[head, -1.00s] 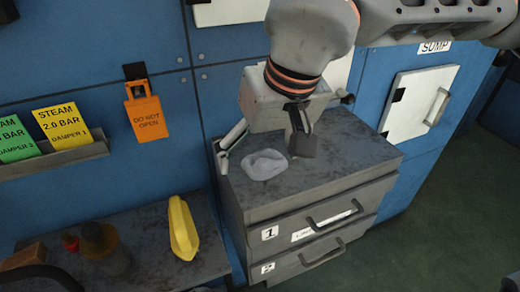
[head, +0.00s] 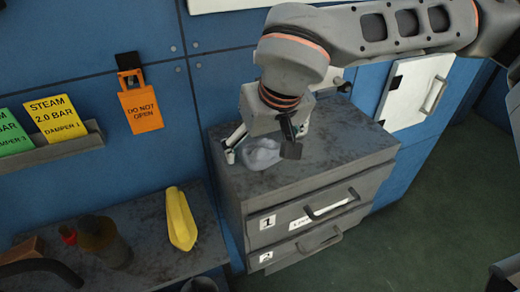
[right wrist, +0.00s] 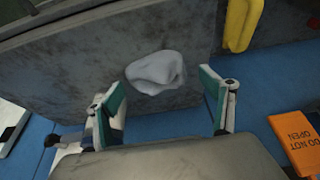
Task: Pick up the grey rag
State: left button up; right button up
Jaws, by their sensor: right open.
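The grey rag (head: 262,155) lies crumpled on top of the grey drawer cabinet (head: 335,150), near its left back part. My right gripper (head: 262,154) is open, with one finger to the left of the rag and one to the right. In the right wrist view the rag (right wrist: 156,72) lies ahead of and between the two spread fingers (right wrist: 163,98), with gaps on both sides. I see no grip on it. My left gripper is not in view.
A lower bench at left holds a yellow object (head: 181,220) and a dark bottle (head: 103,240). The blue wall behind carries an orange tag (head: 141,109) and a sign tray (head: 50,150). The cabinet top right of the rag is clear.

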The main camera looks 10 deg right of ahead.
aim_at(261, 149)
jog(key=c, duration=1.2)
jog(key=shift+r, duration=0.15)
notch_tip(261, 149, up, 20)
jog(key=shift+f+p, duration=0.1)
jog(key=shift+p, duration=0.75)
jog(key=shift+o, duration=1.3)
jog(key=shift+c, duration=0.6)
